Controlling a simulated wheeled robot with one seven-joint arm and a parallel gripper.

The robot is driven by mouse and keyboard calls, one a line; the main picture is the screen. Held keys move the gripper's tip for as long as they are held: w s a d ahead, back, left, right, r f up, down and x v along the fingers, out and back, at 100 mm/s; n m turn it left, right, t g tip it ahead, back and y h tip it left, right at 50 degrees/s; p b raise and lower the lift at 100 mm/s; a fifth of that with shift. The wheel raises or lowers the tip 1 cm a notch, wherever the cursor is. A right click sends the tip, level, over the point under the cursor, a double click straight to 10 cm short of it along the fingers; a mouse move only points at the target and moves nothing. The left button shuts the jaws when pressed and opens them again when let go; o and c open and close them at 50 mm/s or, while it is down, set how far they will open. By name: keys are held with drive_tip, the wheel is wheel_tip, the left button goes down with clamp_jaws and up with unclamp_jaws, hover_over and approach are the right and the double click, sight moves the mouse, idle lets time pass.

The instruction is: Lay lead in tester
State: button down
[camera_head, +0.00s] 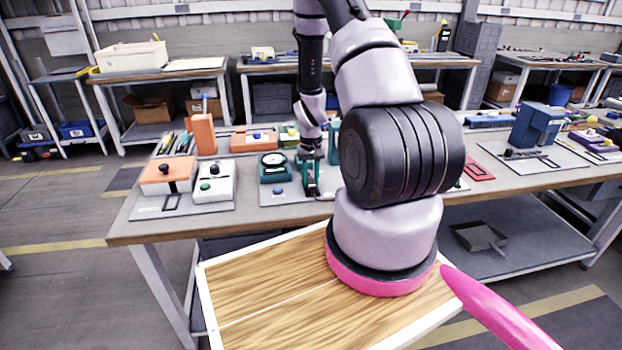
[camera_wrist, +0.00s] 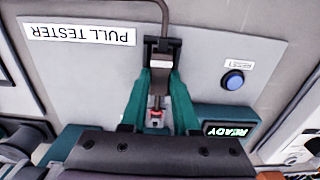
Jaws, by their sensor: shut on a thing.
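The pull tester is a grey panel (camera_wrist: 85,70) with an upside-down PULL TESTER label, a blue button and a teal READY display. In the wrist view, my gripper (camera_wrist: 161,78) points over this panel, its two teal fingers close together. The thin grey lead (camera_wrist: 164,15) runs from the top edge down to a dark block at the fingertips. My gripper is shut on the lead; the exact grip is partly hidden. A small red-and-metal part (camera_wrist: 156,114) shows between the fingers. In the head view, my gripper (camera_head: 312,188) is low over the bench, beside a teal dial device (camera_head: 274,166).
The workbench (camera_head: 140,228) is crowded. An orange box (camera_head: 165,175) and a white box (camera_head: 213,182) stand left of the gripper. A dark blue box (camera_head: 537,125) stands at right. A wooden tray (camera_head: 265,290) lies in front. The READY display (camera_wrist: 228,130) is close to the fingers.

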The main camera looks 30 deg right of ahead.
drive_tip(key=c, duration=0.6)
unclamp_jaws()
wheel_tip(320, 180, up, 11)
drive_tip(key=shift+f, duration=0.1)
